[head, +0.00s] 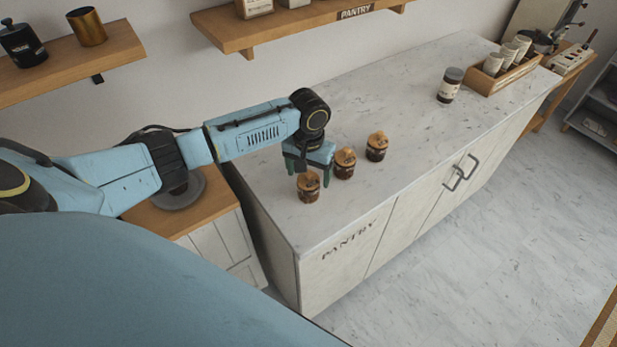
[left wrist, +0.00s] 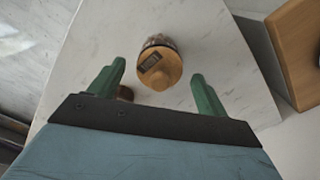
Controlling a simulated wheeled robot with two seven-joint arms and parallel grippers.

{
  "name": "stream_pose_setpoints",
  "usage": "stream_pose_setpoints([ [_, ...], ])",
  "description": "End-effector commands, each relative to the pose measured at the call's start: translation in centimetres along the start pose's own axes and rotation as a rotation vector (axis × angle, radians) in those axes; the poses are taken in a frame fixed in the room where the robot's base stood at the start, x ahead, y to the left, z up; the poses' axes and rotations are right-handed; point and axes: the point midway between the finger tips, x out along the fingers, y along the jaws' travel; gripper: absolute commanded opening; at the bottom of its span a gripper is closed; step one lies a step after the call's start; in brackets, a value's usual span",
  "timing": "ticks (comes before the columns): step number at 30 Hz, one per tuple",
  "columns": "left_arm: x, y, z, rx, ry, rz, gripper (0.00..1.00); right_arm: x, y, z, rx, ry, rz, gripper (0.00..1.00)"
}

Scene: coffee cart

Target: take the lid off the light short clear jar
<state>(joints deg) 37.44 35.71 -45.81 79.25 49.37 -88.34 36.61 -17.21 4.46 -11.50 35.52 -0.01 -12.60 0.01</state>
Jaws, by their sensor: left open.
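Three short jars with wooden lids and dark labels stand in a row on the pantry counter: the near jar (head: 308,190), the middle jar (head: 345,165) and the far jar (head: 377,150). I cannot tell which is the light one. My left gripper (head: 308,174) points down over the near jar, its green fingers open and empty. In the left wrist view, a round wooden lid (left wrist: 160,72) with a small dark label lies between the open fingers (left wrist: 158,75). Another brown thing (left wrist: 125,93) is partly hidden behind the left finger. My right gripper is out of view.
The marble counter (head: 400,125) is clear beyond the jars. Wall shelves (head: 245,37) hang behind. A wooden-topped cabinet (head: 200,212) stands left of the counter.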

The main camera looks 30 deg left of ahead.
Motion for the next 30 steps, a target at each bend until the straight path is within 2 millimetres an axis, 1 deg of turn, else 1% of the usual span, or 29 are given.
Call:
stream_pose_setpoints([
  [6,0.1,0.0,0.0,0.001,0.001,0.0,0.77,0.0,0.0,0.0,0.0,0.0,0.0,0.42],
  [17,0.0,0.0,0.0,0.001,0.002,0.0,0.3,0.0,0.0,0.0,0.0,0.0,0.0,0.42],
  [25,-0.3,0.0,-0.1,0.0,0.003,0.001,0.29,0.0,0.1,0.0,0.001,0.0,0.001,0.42],
  [28,-1.4,0.0,-0.2,0.001,0.005,0.002,0.29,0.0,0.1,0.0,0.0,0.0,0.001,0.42],
  [30,-2.7,0.0,-0.2,0.002,0.006,0.002,0.29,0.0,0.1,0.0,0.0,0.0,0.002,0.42],
])
